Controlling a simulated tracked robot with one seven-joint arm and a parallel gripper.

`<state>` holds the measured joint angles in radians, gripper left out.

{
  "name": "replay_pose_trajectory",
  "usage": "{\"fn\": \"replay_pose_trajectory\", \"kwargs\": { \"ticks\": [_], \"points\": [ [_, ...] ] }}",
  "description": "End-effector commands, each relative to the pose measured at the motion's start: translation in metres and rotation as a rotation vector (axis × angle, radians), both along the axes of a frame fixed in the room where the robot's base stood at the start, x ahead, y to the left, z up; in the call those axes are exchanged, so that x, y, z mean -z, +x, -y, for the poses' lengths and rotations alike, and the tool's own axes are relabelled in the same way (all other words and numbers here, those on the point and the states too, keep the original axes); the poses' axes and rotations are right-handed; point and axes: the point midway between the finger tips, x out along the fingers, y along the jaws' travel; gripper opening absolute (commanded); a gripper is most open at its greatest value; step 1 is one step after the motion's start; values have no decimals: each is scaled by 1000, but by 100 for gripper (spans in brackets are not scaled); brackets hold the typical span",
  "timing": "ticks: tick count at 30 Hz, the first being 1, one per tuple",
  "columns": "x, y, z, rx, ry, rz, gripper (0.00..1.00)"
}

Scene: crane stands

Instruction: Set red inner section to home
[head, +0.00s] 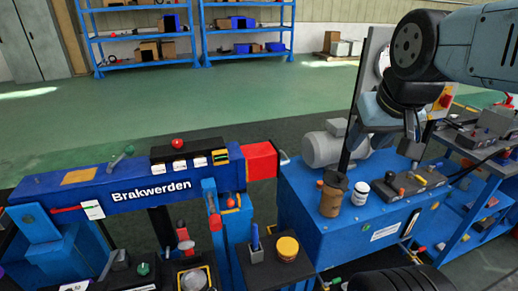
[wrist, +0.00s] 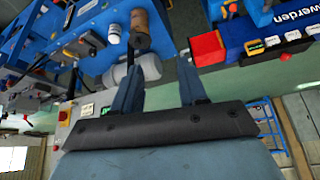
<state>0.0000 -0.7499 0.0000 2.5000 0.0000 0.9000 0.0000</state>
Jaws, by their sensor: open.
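The red inner section (head: 262,160) sticks out of the right end of the blue boom (head: 130,188) marked "Brakwerden" in the head view. A short length of red shows, with a small metal hook at its tip. In the wrist view, which is turned over, the red section (wrist: 207,48) lies just beyond the right finger, beside the blue boom (wrist: 258,32). My gripper (head: 388,132) hangs above the blue bench to the right of the red section, apart from it. Its two fingers (wrist: 165,72) are spread with nothing between them.
The blue bench (head: 310,215) carries a grey motor (head: 323,148), a brown cylinder (head: 331,198) and a white jar (head: 360,193). A control box with a red button (head: 177,143) sits on the boom. A dark upright post (head: 355,90) stands near my gripper. Shelves line the back wall.

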Motion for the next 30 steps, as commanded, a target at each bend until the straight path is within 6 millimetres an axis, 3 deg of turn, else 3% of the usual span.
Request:
{"fn": "replay_pose_trajectory", "kwargs": {
  "ticks": [8,13,22,30],
  "points": [
    [-1,1,0,0,0,-1,42],
    [-6,17,-2,-8,-8,-25,42],
    [-17,87,-10,-52,-29,-121,42],
    [-11,157,-18,-100,-34,-208,42]
  ]
}}
